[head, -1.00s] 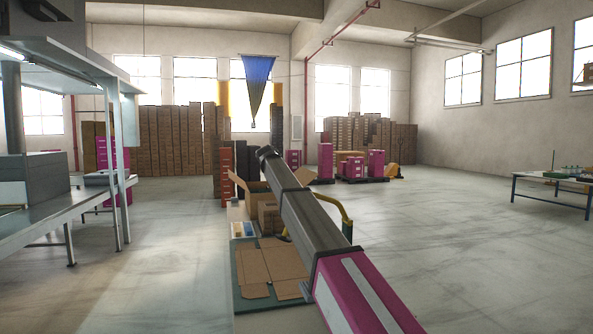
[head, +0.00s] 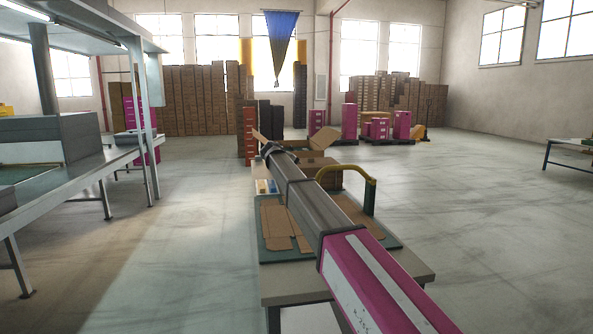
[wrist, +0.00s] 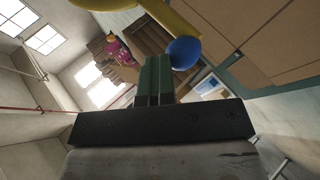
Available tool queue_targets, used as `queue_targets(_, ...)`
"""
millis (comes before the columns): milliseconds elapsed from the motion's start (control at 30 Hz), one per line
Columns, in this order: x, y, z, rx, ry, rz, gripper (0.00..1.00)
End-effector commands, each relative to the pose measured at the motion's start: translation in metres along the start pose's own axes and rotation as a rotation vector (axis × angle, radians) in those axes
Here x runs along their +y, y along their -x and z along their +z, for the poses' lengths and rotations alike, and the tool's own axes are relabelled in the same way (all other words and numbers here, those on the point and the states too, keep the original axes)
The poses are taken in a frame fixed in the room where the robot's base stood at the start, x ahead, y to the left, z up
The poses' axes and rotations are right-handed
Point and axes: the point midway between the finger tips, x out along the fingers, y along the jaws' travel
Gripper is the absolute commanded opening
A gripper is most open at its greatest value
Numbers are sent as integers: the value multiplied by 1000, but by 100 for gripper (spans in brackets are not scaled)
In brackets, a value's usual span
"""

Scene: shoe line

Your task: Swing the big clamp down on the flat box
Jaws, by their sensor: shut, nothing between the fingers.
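The flat box (head: 275,225) is a brown cardboard blank on a teal mat on the worktable, partly hidden by my arm. Its panels show at the upper right of the wrist view (wrist: 275,45). The big clamp (head: 345,169) has a curved yellow arm on a dark green post, right of my arm. In the wrist view its yellow bar (wrist: 178,18) runs by a blue ball knob (wrist: 184,52). My gripper (wrist: 158,62) has green fingers, shut and empty, with their tips close to the knob; contact is unclear. The gripper is hard to make out in the head view.
An open carton (head: 315,140) stands at the table's far end. A long grey workbench (head: 100,165) stands on the left. Another table (head: 570,152) is at the far right. Stacked cartons and magenta boxes line the back. The floor around the table is largely clear.

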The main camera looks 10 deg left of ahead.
Motion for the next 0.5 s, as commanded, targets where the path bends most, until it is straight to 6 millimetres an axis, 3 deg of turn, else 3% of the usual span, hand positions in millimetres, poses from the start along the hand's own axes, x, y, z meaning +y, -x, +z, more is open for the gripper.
queue_targets(33, -18, -9, 5, -17, 3, -41, 0)
queue_targets(500, -10, -7, 7, -16, 3, -36, 0)
